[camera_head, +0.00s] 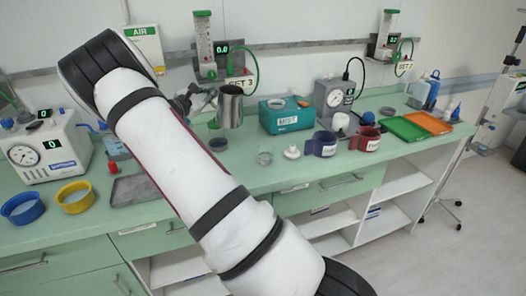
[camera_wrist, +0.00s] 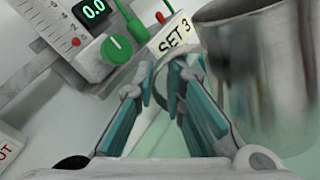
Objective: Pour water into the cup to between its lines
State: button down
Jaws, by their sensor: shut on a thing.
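A steel jug (camera_head: 230,106) is held above the counter, in front of the back wall, roughly upright. It fills the right of the wrist view (camera_wrist: 268,75). My gripper (camera_wrist: 168,85) is shut on the jug's handle, with its teal fingers around the strap; in the head view the gripper (camera_head: 190,102) is small and partly behind my arm. A small clear cup (camera_head: 265,158) stands on the green counter, below and right of the jug. Its lines and contents are too small to tell. The inside of the jug is hidden.
A white lid-like piece (camera_head: 291,152) lies right of the cup. A teal MIST box (camera_head: 286,115) stands behind it. Blue (camera_head: 322,144) and red (camera_head: 365,139) bowls are farther right. A dark round dish (camera_head: 218,145) is left of the cup. A grey tray (camera_head: 135,188) lies left of my arm.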

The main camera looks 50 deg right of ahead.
jog(key=shift+w+a+f+n+b, duration=0.1)
jog(key=shift+w+f+n+b, duration=0.1)
jog(key=shift+w+n+b, duration=0.3)
dwell(0.4)
